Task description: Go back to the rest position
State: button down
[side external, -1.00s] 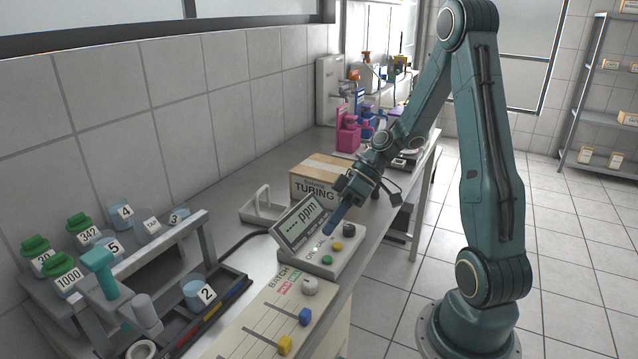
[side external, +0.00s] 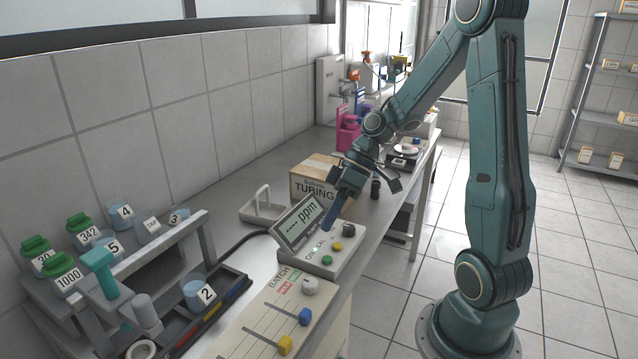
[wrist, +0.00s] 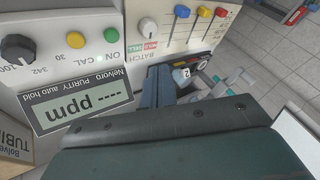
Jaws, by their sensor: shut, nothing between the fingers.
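My gripper (side external: 331,217) is shut and empty. In the side view its blue fingertips point down just above the purity meter (side external: 318,262), close to the right edge of its display. I cannot tell whether they touch it. In the wrist view the closed fingers (wrist: 158,86) show beside the meter (wrist: 90,72), near the batch panel (wrist: 200,8). The meter's display reads dashes and "ppm". A green light is lit by its ON label. It carries a black knob, a yellow button and a green button.
A tubing box (side external: 315,180) stands behind the meter, and a white tray (side external: 262,212) to its left. The batch panel (side external: 262,318) with sliders is in front. A rack (side external: 205,240) with numbered beakers and green-capped bottles fills the left. Open floor lies to the right.

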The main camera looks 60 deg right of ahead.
jog(key=s+a+r+m+t+h, duration=0.2)
jog(key=s+a+r+m+h, duration=0.2)
jog(key=s+r, duration=0.8)
jog(key=shift+a+t+h, duration=0.4)
jog(key=shift+a+h, duration=1)
